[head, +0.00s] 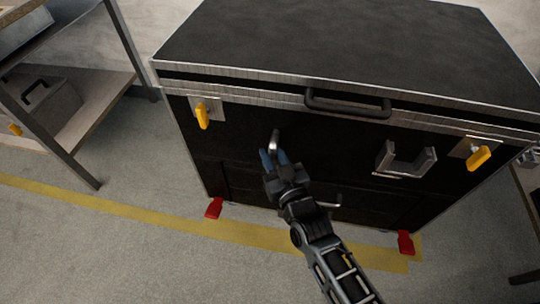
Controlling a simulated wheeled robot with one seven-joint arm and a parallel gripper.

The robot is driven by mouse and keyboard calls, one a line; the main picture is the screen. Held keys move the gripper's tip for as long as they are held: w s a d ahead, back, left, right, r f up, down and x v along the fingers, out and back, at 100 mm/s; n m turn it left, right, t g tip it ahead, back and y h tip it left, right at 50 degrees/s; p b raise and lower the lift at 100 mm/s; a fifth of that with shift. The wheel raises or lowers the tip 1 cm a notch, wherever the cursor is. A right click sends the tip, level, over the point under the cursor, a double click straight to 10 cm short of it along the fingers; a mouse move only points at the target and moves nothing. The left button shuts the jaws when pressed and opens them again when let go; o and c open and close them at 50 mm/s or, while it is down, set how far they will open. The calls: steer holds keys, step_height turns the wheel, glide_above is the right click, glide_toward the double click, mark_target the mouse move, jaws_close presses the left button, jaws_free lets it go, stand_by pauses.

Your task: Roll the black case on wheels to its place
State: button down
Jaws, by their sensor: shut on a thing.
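The black case (350,45) with silver metal edges stands upright on the floor and fills the upper right of the head view. Its front carries a dark handle (346,105) under the lid, two yellow latches (203,116), a grey metal bracket (405,160) and a small metal handle (274,140). Red wheel pedals (214,208) and (405,243) show at its lower front corners; the wheels are mostly hidden. My gripper (271,157) is against the case front, its blue fingertips shut on the small metal handle, part of which they hide.
A yellow floor line (130,209) runs along the case's front and turns a corner near the right pedal. A shelf table (95,105) with a grey toolbox (48,105) stands left. Another table leg (525,277) is at right. Grey floor in front is clear.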

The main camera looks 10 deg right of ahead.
steer(key=shift+s+d, duration=0.1)
steer(key=shift+d, duration=0.2)
steer(key=c, duration=1)
jaws_free()
steer(key=shift+p+v, duration=0.65)
steer(key=shift+v, duration=3.25)
